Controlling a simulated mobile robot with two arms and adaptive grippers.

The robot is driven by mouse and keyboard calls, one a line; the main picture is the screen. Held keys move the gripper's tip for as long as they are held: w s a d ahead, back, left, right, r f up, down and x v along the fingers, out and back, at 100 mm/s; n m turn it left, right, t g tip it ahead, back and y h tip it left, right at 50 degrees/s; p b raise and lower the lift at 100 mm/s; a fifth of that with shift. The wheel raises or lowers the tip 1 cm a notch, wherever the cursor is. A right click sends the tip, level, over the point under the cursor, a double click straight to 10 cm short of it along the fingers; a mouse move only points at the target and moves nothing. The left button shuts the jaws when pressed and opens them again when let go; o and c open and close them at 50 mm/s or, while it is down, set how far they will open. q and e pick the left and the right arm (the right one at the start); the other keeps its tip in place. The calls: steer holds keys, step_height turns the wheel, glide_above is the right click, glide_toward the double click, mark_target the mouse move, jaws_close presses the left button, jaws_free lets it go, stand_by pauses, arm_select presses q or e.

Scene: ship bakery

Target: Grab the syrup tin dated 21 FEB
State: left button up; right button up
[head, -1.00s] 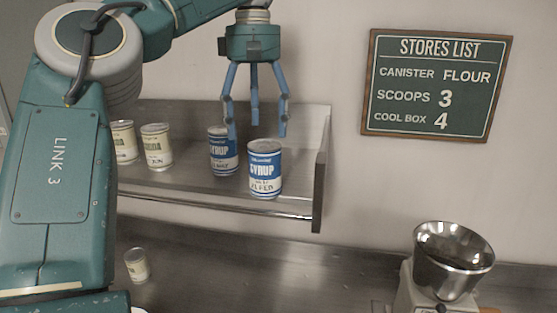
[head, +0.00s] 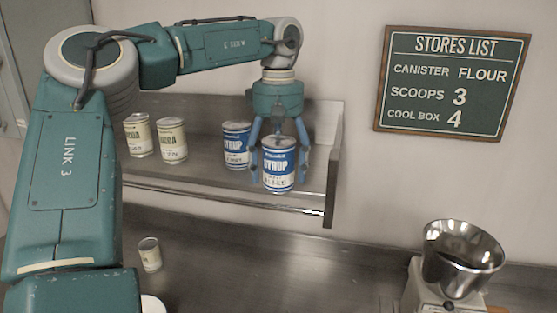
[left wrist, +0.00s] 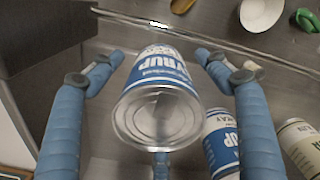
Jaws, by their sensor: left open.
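A blue and white syrup tin (head: 278,166) stands upright at the front right of the steel shelf. Its date line seems to end in FEB, but the day is too small to read surely. My left gripper (head: 279,181) points down over this tin, its open fingers spread around it. In the left wrist view the tin (left wrist: 158,98) sits between the fingers, with visible gaps at both sides. A second syrup tin (head: 236,146) stands just behind and to the left, outside the fingers; its date is unreadable. My right gripper is not in view.
Two cream tins (head: 139,135) (head: 172,140) stand further left on the shelf (head: 205,183). The shelf's right end wall (head: 334,175) is close to the gripper. A small cream tin (head: 149,254) and a steel-bowled scale (head: 461,262) stand on the counter below.

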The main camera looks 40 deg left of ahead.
arm_select(q)
steer(key=shift+f, duration=0.15)
steer(key=c, duration=1.8)
steer(key=shift+w, duration=0.1)
